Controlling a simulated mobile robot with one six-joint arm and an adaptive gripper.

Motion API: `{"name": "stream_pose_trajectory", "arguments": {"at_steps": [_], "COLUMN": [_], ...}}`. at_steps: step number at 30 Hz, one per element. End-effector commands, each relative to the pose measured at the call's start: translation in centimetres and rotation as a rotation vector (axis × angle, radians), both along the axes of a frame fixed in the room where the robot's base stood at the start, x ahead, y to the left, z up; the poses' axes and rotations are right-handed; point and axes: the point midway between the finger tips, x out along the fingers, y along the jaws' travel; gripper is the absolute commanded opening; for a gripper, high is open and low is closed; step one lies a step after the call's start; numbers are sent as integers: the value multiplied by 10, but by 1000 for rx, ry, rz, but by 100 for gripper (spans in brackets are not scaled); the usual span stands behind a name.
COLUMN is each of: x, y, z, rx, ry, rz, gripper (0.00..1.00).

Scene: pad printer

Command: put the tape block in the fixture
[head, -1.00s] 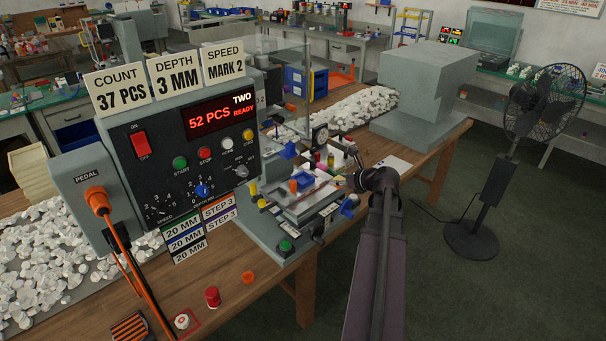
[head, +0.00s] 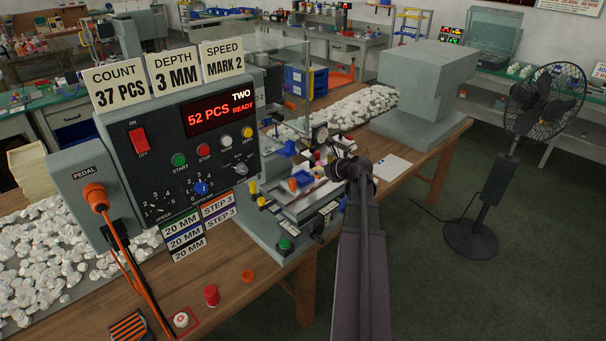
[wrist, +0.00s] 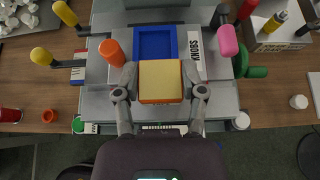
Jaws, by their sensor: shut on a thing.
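The tape block (wrist: 160,80), tan on top with orange edges, is between the two fingers of my gripper (wrist: 160,90) in the wrist view. My gripper is shut on it from left and right. A blue square fixture (wrist: 155,42) with a recessed floor lies just beyond the block. The block covers the fixture's near edge, so the height gap between them cannot be told. In the head view the blue fixture (head: 304,178) sits on the printer's table, and my wrist hides the gripper tips and the block.
An orange peg (wrist: 110,50) stands left of the fixture and a plate marked KNOBS (wrist: 196,50) lies to its right. Yellow-tipped levers (wrist: 42,56) and a pink-tipped one (wrist: 228,40) flank the printer. A control box (head: 180,140) stands left in the head view.

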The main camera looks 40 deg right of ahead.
Motion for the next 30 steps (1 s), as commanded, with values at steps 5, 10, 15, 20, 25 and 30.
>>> {"name": "stream_pose_trajectory", "arguments": {"at_steps": [5, 10, 15, 20, 25, 30], "x": [35, 53, 58, 57, 59, 73], "y": [5, 9, 10, 10, 10, 13], "z": [-4, -5, -6, -6, -6, -7], "rx": [0, 0, 0, 0, 0, 0], "ry": [0, 0, 0, 0, 0, 0], "rz": [1, 0, -2, -2, -2, 0], "gripper": [18, 18, 18, 18, 18, 18]}}
